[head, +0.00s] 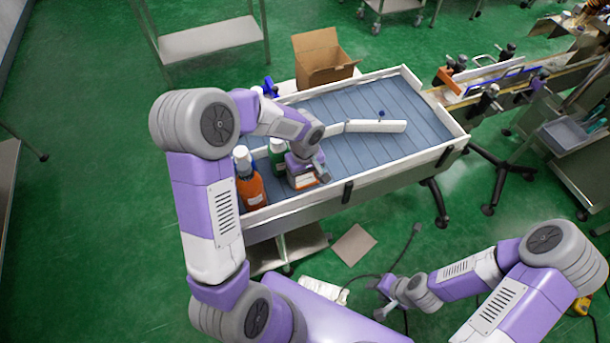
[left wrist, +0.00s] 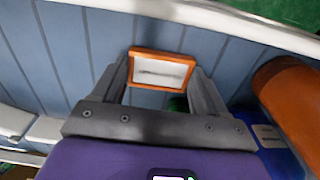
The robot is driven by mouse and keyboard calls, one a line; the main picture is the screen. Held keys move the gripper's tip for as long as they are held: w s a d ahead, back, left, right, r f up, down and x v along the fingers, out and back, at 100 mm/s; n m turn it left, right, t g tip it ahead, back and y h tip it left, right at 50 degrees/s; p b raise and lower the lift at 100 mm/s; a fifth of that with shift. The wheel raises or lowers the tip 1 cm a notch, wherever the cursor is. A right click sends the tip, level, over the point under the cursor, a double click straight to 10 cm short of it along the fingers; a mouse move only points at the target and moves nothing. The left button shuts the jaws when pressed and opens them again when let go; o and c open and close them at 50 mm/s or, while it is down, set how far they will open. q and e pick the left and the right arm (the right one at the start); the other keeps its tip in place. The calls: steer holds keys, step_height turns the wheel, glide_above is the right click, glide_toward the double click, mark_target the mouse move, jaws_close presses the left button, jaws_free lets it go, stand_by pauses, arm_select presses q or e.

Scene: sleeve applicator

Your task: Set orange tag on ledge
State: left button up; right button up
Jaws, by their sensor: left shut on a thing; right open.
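The orange tag (left wrist: 161,71), a small orange-framed block with a white face, is between the two fingers of my left gripper (left wrist: 160,85) in the left wrist view. My left gripper (head: 306,176) is shut on it. In the head view the tag (head: 304,183) shows below the gripper, low over the near left part of the blue slatted table. Whether it touches the surface I cannot tell. A white raised ledge (head: 408,167) runs around the table's edge. My right gripper (head: 384,298) is open and empty, low in front of the table.
An orange bottle (head: 250,188) with a white cap and a green bottle (head: 277,158) stand left of the left gripper. A white guide bar (head: 376,126) crosses the table. A cardboard box (head: 322,60) stands behind. The table's right half is mostly clear. A conveyor (head: 470,95) joins at right.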

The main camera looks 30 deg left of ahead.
arm_select(q)
steer(key=shift+f, duration=0.2)
steer(key=o, duration=1)
steer(key=shift+r, duration=0.1)
steer(key=shift+o, duration=0.2)
